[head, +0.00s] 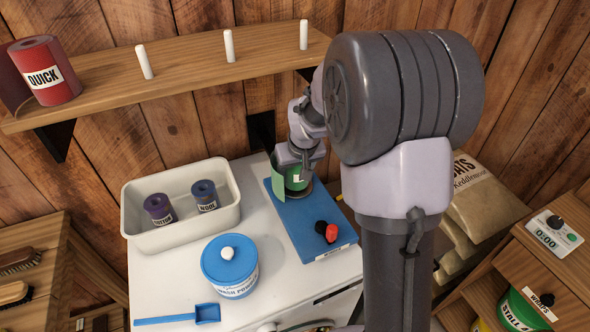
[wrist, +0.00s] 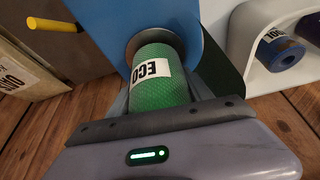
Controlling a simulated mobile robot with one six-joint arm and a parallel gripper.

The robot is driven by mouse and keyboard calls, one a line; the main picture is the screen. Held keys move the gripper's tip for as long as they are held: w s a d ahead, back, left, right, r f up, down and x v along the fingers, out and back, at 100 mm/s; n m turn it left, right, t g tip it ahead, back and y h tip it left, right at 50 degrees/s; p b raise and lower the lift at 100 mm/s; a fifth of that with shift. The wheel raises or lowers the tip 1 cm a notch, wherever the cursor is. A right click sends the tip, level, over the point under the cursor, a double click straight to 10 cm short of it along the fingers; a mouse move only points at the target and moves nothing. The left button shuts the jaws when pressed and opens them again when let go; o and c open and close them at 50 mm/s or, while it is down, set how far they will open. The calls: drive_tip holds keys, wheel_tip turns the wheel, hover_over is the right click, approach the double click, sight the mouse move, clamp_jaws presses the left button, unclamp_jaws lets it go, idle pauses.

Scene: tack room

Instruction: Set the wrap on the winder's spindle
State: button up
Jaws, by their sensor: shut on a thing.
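The green wrap (head: 297,181) is a textured roll with a white label, partly reading "ECO" in the wrist view (wrist: 150,84). My gripper (head: 293,160) is shut on it, with a finger on each side in the wrist view (wrist: 160,92). The winder (head: 290,222) is a blue board on the white cabinet top, with a red and black crank knob (head: 326,231) near its front. The wrap's far end lies over the winder's grey disc (wrist: 199,52). The spindle is hidden, and I cannot tell whether the wrap touches the disc. A dark green tail hangs beside the roll.
A cream tray (head: 180,236) left of the winder holds a purple wrap (head: 158,208) and a blue wrap (head: 204,195). A blue-lidded tub (head: 230,262) and blue scoop (head: 205,313) stand in front. A pegged shelf (head: 190,70) with a red wrap (head: 45,70) hangs above.

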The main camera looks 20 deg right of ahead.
drive_tip(key=shift+f+b, duration=0.45)
drive_tip(key=shift+f, duration=0.15)
drive_tip(key=o, duration=1.2)
drive_tip(key=shift+r, duration=0.1)
drive_tip(key=p+v, duration=0.6)
drive_tip(key=v, duration=0.5)
